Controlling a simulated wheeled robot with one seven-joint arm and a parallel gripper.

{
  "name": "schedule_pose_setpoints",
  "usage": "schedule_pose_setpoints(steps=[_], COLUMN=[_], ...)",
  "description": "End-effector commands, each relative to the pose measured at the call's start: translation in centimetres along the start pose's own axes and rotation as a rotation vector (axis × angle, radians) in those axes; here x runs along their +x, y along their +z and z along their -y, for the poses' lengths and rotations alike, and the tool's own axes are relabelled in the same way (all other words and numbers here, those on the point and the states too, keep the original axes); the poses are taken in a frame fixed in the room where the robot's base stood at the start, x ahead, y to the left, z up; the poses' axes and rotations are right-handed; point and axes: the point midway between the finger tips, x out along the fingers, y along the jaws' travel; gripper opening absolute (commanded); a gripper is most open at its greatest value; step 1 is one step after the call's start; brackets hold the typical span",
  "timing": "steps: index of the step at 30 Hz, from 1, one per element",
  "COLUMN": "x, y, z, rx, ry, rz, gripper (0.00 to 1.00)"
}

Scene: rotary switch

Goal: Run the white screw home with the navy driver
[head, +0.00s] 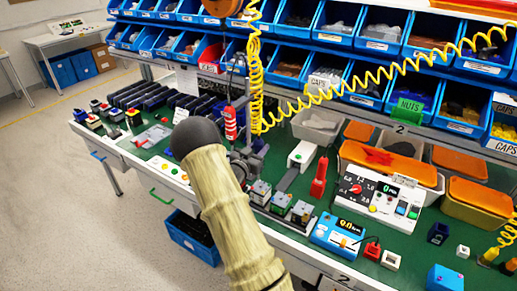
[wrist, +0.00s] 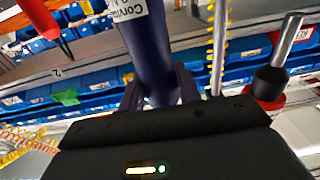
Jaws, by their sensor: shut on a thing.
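In the wrist view the navy driver (wrist: 150,50) stands between the two fingers of my gripper (wrist: 160,90), which is shut on it. A white label with dark lettering is on the driver's side. Its lower part is hidden behind the gripper body and its upper end is cut off by the frame. In the head view my beige arm covers part of the bench, and I cannot make out the gripper or the navy driver clearly. I cannot make out the white screw in either view.
A red tool (wrist: 38,18) and a tool with a metal shaft and black collar (wrist: 272,80) flank the driver. Blue bins (head: 380,35) line the rack behind. A yellow coiled cord (head: 255,70) hangs over the green bench (head: 400,262), crowded with devices, including a white dial box (head: 372,200).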

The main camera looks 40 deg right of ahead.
Motion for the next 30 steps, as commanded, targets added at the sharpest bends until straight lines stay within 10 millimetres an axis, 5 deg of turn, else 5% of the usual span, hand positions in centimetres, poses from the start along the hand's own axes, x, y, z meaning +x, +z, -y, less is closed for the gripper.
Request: schedule_pose_setpoints(steps=[11, 30], x=[0.1, 0.1], y=[-0.3, -3.9], z=[-0.1, 0.0], rx=[0.0, 0.0], ry=[0.001, 0.0], rz=[-0.001, -0.002], gripper=[0.0, 0.0])
